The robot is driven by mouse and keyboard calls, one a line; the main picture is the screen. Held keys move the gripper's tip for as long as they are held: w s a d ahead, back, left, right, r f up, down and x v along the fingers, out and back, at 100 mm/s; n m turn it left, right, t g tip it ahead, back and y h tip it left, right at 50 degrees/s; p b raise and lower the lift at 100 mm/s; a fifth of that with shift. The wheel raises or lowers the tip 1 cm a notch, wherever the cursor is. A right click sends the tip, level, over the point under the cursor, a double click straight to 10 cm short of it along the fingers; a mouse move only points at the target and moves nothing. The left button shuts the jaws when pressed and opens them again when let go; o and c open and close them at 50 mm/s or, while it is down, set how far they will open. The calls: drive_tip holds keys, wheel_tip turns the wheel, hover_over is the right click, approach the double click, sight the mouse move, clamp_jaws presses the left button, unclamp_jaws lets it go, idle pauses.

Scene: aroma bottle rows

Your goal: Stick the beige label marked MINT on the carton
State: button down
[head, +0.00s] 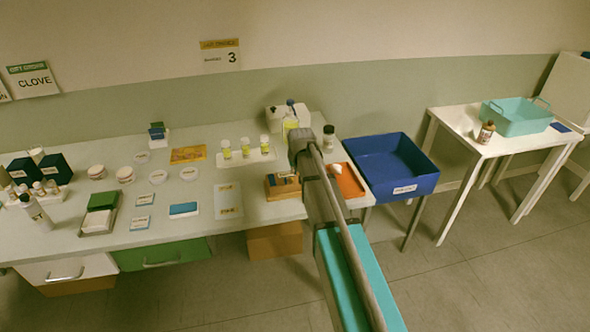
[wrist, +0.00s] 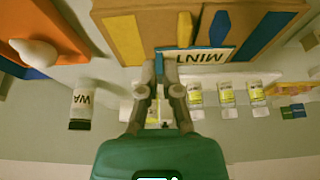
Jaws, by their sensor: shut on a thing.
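My gripper (wrist: 163,68) is shut on the edge of a pale label marked MINT (wrist: 205,60), which has a blue edge and reads upside down in the wrist view. In the head view the holder (head: 284,190) stands at the table's front right, and my arm hides my fingertips and the label. A brown carton (head: 275,246) is under the table; I cannot tell whether it is the task's carton.
Several yellow-labelled bottles (wrist: 226,95) stand in a row close to my gripper, with a black-capped bottle (wrist: 80,105) at the other side. An orange tray (head: 350,188) and a blue bin (head: 400,180) are at the right. The left of the table (head: 180,245) is crowded with boxes and jars.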

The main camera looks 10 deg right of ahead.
drive_tip(key=shift+f+b, duration=0.3)
drive_tip(key=shift+f, duration=0.05)
idle(0.5)
idle(0.5)
drive_tip(key=c, duration=0.7)
unclamp_jaws()
drive_tip(key=shift+r, duration=0.1)
drive_tip(key=shift+r+p, duration=3.95)
drive_tip(key=shift+p, duration=0.1)
